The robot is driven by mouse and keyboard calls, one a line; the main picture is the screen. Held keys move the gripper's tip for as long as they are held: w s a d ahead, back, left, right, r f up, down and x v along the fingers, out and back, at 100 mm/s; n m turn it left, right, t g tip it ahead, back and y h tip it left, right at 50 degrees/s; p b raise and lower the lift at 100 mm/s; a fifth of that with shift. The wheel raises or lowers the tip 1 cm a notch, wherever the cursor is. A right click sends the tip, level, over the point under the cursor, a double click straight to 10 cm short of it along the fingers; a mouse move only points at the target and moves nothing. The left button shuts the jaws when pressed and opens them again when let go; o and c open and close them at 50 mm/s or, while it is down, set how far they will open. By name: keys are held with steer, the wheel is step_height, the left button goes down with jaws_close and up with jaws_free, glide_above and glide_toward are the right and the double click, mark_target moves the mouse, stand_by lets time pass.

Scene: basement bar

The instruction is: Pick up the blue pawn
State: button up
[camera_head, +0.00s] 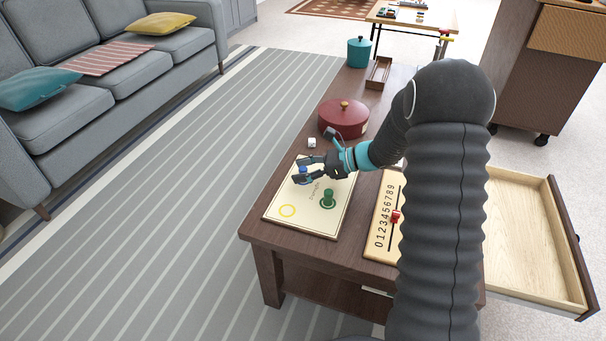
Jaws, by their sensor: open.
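The blue pawn (303,171) is a small blue shape on the cream game board (311,217), near the board's far left part. Much of it is hidden by my gripper (298,170). My gripper is open, and its fingers reach left over the board, one on the far side and one on the near side of the pawn. I cannot tell whether the fingers touch it. A green pawn (327,198) stands upright on the board, nearer and to the right.
A white die (311,143) and a red lidded pot (343,118) stand beyond the board on the wooden table (262,232). A number board (381,223) with a red slider lies to the right. An open drawer (527,240) juts out at right.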

steer(key=c, duration=0.9)
steer(key=shift+r, duration=0.15)
